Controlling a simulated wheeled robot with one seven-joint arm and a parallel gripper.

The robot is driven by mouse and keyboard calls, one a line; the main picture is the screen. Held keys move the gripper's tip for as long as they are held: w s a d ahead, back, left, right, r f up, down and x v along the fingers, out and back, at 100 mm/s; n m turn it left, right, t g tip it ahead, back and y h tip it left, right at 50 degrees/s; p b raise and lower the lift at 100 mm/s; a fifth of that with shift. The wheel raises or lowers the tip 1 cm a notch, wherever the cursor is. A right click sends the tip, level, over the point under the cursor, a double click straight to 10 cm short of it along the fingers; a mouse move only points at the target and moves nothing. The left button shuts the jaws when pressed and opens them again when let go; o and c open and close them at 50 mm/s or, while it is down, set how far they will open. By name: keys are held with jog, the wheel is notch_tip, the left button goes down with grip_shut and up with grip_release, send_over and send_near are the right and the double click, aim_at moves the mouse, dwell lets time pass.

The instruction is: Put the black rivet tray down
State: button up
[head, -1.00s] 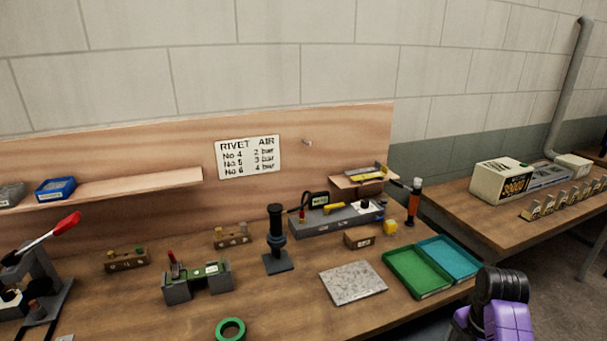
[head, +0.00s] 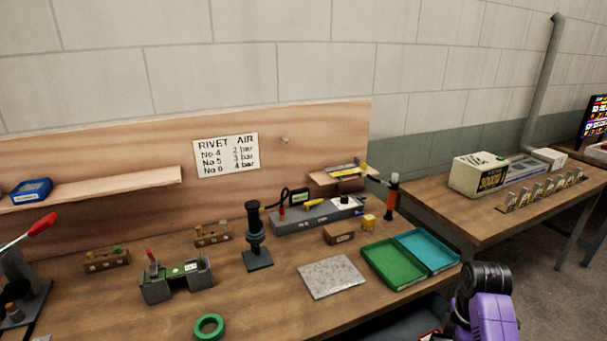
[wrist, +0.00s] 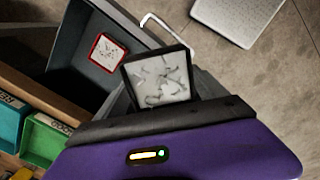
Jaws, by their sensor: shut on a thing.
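The black rivet tray (wrist: 160,78), a small square tray with pale rivets inside, shows in the wrist view at the dark front edge of my gripper (wrist: 165,108). My gripper is shut on it. The tray is held above a grey bin-like container (wrist: 72,40), and I cannot tell whether it touches anything below. The fingertips and the tray's near edge are hidden. In the head view, my purple arm is at the lower right, and the black tray is not visible there.
A red-rimmed tray (wrist: 107,53) lies in the grey container. Green (head: 392,265) and teal (head: 428,250) trays sit at the bench's right end, beside a grey speckled plate (head: 332,277). A second bench (head: 470,218) stands at right, with floor between. A white panel (wrist: 240,18) shows top right.

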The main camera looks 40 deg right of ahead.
jog(key=w+a+f+m+b, duration=0.2)
jog(key=w+a+m, duration=0.3)
jog(key=w+a, duration=0.15)
jog(key=w+a+f+m+b, duration=0.1)
jog(key=w+a+f+m, duration=0.2)
jog(key=w+a+m, duration=0.3)
jog(key=w+a+f+n+b, duration=0.1)
jog(key=a+f, duration=0.1)
jog(key=a, duration=0.9)
jog(key=w+a+f+n+b, duration=0.2)
jog(key=a, duration=1)
jog(key=shift+f, duration=0.3)
